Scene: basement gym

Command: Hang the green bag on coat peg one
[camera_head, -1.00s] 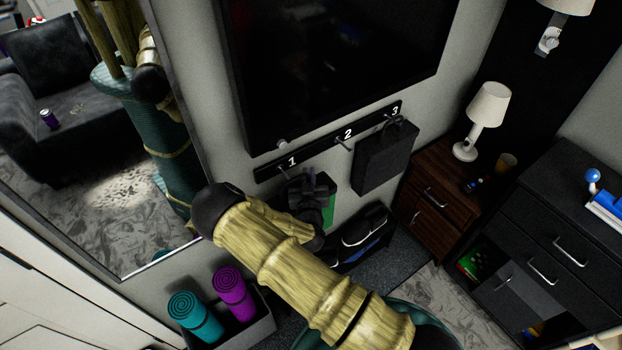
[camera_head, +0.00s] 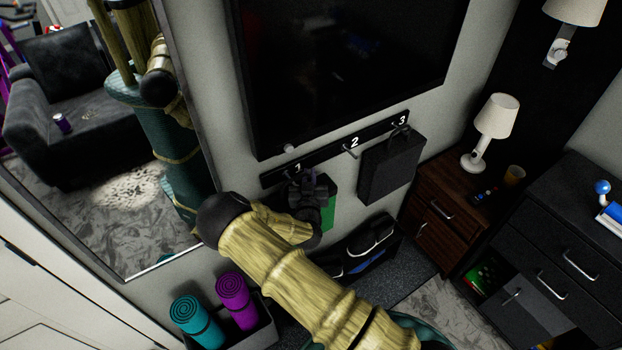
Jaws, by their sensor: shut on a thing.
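A black rail on the wall carries coat pegs marked 1, 2 and 3. Coat peg one (camera_head: 287,176) is at the rail's left end, close to my gripper and partly covered by it. The green bag (camera_head: 328,209) shows as a green strip and dark upper edge behind and right of my gripper (camera_head: 303,179). My gripper is shut on the bag at its top, just below the rail. My wrist hides much of the bag and its handle, so I cannot tell whether the handle is around the peg.
A black bag (camera_head: 387,172) hangs at peg 3. Peg 2 (camera_head: 350,153) is bare. A wall screen (camera_head: 345,70) is above the rail. A dark bench with shoes (camera_head: 362,250) stands below, a bin with rolled mats (camera_head: 232,290) lower left, a nightstand (camera_head: 440,212) right.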

